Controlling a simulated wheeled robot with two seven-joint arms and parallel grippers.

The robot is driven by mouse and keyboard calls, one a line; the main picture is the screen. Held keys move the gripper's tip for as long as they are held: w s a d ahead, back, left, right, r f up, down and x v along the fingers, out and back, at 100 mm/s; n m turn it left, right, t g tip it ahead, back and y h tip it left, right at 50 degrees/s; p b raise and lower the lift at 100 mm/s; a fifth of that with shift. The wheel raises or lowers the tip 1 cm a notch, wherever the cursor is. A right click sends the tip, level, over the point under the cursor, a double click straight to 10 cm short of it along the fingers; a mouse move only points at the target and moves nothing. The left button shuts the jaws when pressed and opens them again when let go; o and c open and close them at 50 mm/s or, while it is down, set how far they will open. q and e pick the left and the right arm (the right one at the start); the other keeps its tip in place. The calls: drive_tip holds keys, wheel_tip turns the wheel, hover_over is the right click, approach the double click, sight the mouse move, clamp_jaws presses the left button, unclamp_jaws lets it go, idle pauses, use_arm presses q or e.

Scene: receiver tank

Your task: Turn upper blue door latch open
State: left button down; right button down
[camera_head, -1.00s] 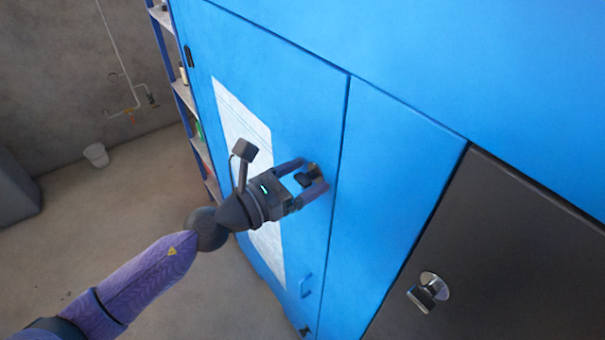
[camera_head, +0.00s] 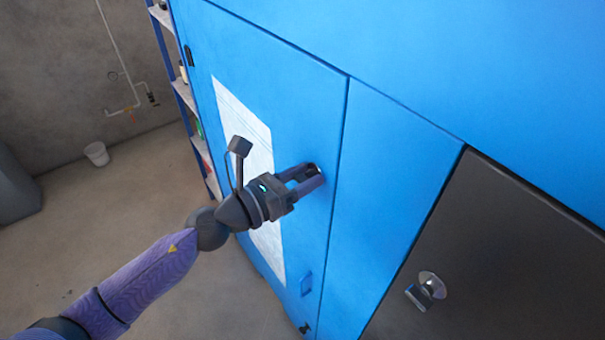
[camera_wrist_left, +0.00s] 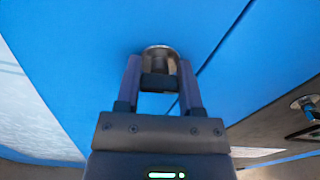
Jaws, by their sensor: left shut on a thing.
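The blue door (camera_head: 290,110) stands closed in the head view, with a dark seam along its right edge. The upper latch (camera_wrist_left: 160,60) shows in the left wrist view as a round metal base with a dark handle. My left gripper (camera_head: 314,175) is at the latch and shut on its handle; the fingers (camera_wrist_left: 160,75) lie on either side of it. In the head view the fingers hide most of the latch. My right gripper is in neither view.
A white sheet (camera_head: 230,115) is on the blue door. A dark grey panel (camera_head: 500,260) with a metal latch (camera_head: 428,290) is at right.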

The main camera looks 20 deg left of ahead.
use_arm(q)
drive_tip(key=n+p, duration=0.1)
drive_tip(key=n, duration=0.1)
drive_tip(key=shift+r+n, duration=0.1)
drive_tip(key=shift+n, duration=0.3)
drive_tip(key=n+p, duration=0.1)
drive_tip(key=n, duration=0.2)
drive_tip(key=shift+a+n, duration=0.1)
drive_tip(key=shift+n, duration=0.2)
drive_tip(key=n+p, duration=0.1)
drive_tip(key=n, duration=0.3)
drive_tip(key=shift+w+p, duration=0.1)
drive_tip(key=shift+p, duration=0.3)
drive_tip(key=n+p, duration=0.1)
drive_tip(key=n, duration=0.4)
drive_tip(key=shift+f+p, duration=0.2)
drive_tip(key=shift+p, duration=0.15)
drive_tip(key=shift+n, duration=0.3)
drive_tip(key=shift+c, duration=1.1)
unclamp_jaws()
